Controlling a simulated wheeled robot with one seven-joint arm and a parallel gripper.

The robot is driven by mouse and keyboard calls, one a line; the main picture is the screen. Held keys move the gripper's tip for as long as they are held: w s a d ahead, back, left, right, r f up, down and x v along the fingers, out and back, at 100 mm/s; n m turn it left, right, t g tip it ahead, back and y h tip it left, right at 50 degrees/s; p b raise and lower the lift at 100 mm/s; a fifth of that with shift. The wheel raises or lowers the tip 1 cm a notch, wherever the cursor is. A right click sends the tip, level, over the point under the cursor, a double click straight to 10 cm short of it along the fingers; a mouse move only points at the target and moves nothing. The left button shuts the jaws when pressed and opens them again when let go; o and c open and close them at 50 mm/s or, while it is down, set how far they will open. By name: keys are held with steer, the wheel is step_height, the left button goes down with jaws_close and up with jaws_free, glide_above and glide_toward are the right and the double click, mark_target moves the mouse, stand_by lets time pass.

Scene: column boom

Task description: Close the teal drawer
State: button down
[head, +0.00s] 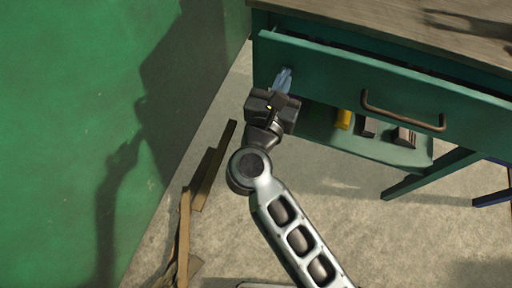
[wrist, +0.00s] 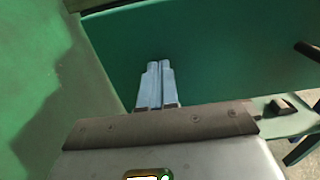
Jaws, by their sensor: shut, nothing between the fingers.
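The teal drawer (head: 330,72) is part of a desk with a wooden top. It stands partly open, with a dark gap above its front panel. A brown bar handle (head: 402,110) sits on the front, right of my gripper. My gripper (head: 285,76) is shut and empty, its fingertips at the left part of the drawer front. In the wrist view the fingers (wrist: 157,72) point at the teal front panel (wrist: 220,50). Whether they touch it I cannot tell. Part of the handle (wrist: 308,50) shows at the right edge.
A green wall (head: 80,100) stands at the left. Wooden planks (head: 205,175) lean at its foot. Below the drawer, a teal shelf (head: 370,148) bears a yellow object (head: 343,119) and dark blocks (head: 404,137). The concrete floor (head: 340,215) is clear in front of the desk.

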steer(key=x, duration=0.7)
steer(key=shift+w+d+b, duration=0.1)
steer(key=shift+w+b, duration=0.2)
steer(key=shift+b, duration=0.1)
steer(key=shift+w+d+r, duration=0.1)
steer(key=shift+w, duration=0.15)
